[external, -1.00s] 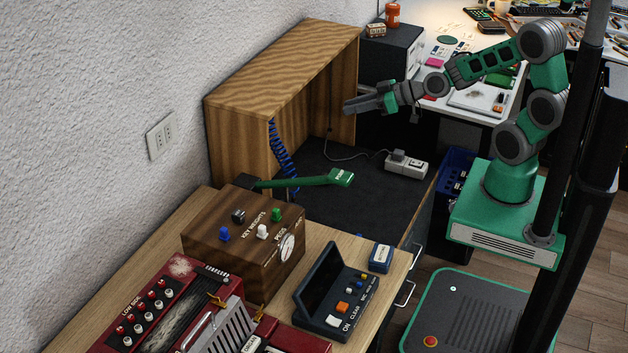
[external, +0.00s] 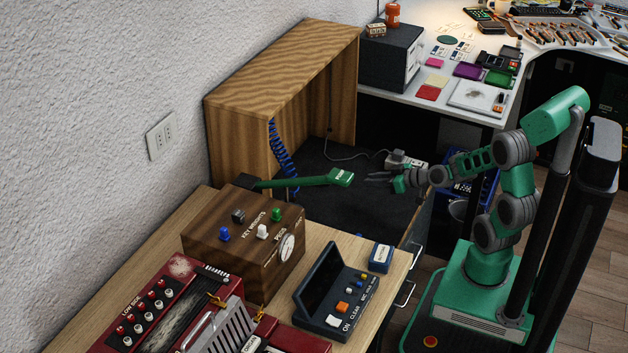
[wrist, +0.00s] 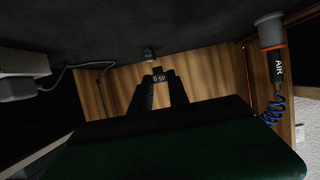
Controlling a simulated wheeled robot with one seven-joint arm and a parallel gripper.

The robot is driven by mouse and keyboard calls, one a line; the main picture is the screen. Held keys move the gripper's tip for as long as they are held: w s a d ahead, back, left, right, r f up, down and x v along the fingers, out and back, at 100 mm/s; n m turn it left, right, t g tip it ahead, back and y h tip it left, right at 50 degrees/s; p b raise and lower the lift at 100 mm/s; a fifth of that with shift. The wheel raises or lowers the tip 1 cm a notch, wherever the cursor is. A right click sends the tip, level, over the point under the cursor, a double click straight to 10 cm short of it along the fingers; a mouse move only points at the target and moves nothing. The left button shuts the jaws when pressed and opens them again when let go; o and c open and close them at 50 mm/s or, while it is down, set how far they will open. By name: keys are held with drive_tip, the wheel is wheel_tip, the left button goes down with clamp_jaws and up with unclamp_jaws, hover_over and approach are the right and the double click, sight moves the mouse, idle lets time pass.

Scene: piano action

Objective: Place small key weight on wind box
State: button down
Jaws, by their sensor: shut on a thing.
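My gripper (external: 378,177) is in front of the open wooden cabinet, just right of the green PUMP paddle in the picture. In the wrist view its fingers (wrist: 159,80) are shut on a small dark weight (wrist: 159,77) with pale marking. The weight is too small to make out in the external view. The wooden box that I take for the wind box (external: 225,253) stands on the light wood desk, left of and nearer the camera than my gripper. Its top reads KEY WEIGHTS and PEGS, and it has a round gauge (external: 287,247).
Blue (external: 224,234), white (external: 262,231), green (external: 276,214) and black (external: 238,215) pieces stand on the box top. The green pump lever (external: 300,181) sticks out behind it. A dark console (external: 335,290) stands right of the box.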

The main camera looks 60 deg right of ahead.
sight(370, 203)
drive_tip(key=shift+w+d, duration=0.1)
drive_tip(key=shift+w, duration=0.15)
wheel_tip(370, 203, down, 7)
drive_tip(key=b, duration=0.2)
drive_tip(key=shift+b, duration=0.4)
drive_tip(key=shift+f, duration=0.2)
drive_tip(key=c, duration=1.3)
unclamp_jaws()
drive_tip(key=shift+o, duration=0.2)
drive_tip(key=shift+r, duration=0.15)
